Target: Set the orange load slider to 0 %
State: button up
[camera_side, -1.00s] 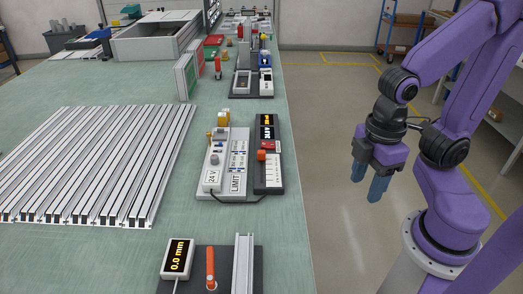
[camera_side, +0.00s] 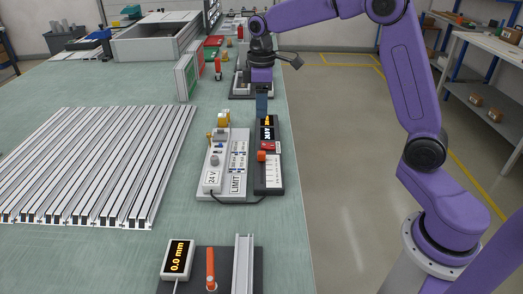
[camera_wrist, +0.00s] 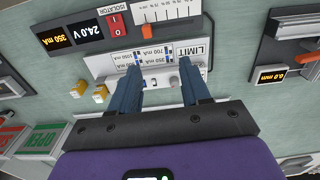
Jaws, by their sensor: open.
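The orange slider knob (camera_side: 262,155) sits on a black load unit (camera_side: 276,180) with a white scale beside it. The knob also shows in the wrist view (camera_wrist: 147,31), at the isolator end of the scale (camera_wrist: 168,12). The scale's figures are too small to read. My gripper (camera_side: 262,112) is in the air near the far end of the unit, pointing down, apart from the knob. In the wrist view my gripper (camera_wrist: 163,70) has its fingers spread and nothing between them; the white LIMIT panel shows beyond them.
A red isolator switch (camera_wrist: 114,20) and a display reading 24.0 V and 350 mA (camera_wrist: 76,33) adjoin the slider. The white supply unit (camera_side: 238,184) with yellow connectors (camera_side: 223,119) stands close on the left. Another slider fixture (camera_side: 211,272) is at the front.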

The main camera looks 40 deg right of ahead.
aim_at(262, 152)
jog(key=f, duration=0.6)
jog(key=w+d+f, duration=0.1)
jog(key=f, duration=0.4)
jog(key=w+d+f, duration=0.1)
jog(key=f, duration=0.5)
jog(key=shift+f, duration=0.35)
